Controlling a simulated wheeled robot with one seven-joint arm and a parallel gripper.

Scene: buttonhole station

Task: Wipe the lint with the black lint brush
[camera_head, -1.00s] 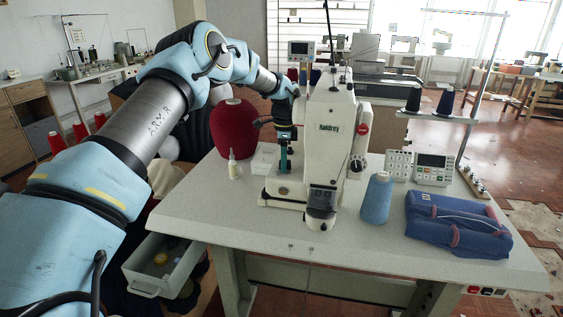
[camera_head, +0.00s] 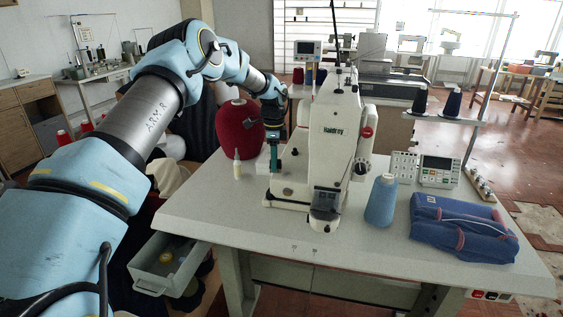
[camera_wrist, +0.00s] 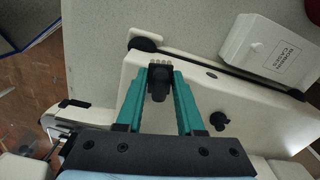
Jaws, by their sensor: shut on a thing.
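My gripper (camera_wrist: 158,92) shows teal fingers in the wrist view. They are shut on the black lint brush (camera_wrist: 159,82), whose short pale bristles show at its tip. The brush is over the pale bed of the sewing machine (camera_wrist: 190,75). In the head view my gripper (camera_head: 274,165) points down at the left side of the white sewing machine (camera_head: 333,135). The brush is too small to make out there. I cannot make out any lint, and I cannot tell whether the bristles touch the bed.
A white box marked bobbin cases (camera_wrist: 270,50) sits beside the machine bed. A red thread cone (camera_head: 237,130) and a small bottle (camera_head: 237,165) stand left of my gripper. The table front (camera_head: 285,235) is clear.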

